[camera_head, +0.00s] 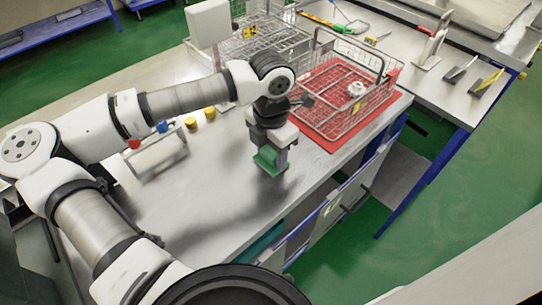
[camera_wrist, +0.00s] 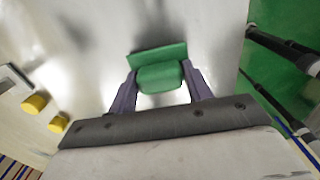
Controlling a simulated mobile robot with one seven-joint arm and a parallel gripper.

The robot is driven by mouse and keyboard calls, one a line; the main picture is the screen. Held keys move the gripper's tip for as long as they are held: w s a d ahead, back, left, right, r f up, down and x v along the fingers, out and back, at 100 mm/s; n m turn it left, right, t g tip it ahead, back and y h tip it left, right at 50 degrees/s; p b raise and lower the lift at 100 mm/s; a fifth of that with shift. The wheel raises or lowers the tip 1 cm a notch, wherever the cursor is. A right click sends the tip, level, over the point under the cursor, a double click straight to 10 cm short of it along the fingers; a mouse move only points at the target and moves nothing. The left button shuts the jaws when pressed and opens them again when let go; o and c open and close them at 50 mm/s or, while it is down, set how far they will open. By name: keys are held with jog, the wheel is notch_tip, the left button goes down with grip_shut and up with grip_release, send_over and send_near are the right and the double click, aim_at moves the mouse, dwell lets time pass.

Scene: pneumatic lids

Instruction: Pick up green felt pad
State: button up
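The green felt pad (camera_head: 268,161) is at the tips of my gripper (camera_head: 272,150), over the bare steel worktop. In the wrist view the green felt pad (camera_wrist: 160,76) sits between the two fingers of my gripper (camera_wrist: 160,80). A finger meets it on each side, so my gripper looks shut on it. The pad shows a wider flat green part beyond a narrower block. The fingers partly hide its sides in the head view. A soft shadow lies on the worktop around it, and its exact height above the surface is hard to tell.
A wire basket (camera_head: 318,115) with a white item stands on a red mat (camera_head: 398,105) behind and right of my gripper. Yellow knobs (camera_head: 210,113) and a fixture with red and blue knobs (camera_head: 160,150) stand to the left. The worktop's front edge is close on the right.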

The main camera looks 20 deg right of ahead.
aim_at(271, 151)
jog(key=c, duration=0.5)
jog(key=shift+r, duration=0.15)
jog(key=shift+c, duration=0.2)
notch_tip(271, 151, up, 20)
jog(key=b, duration=0.3)
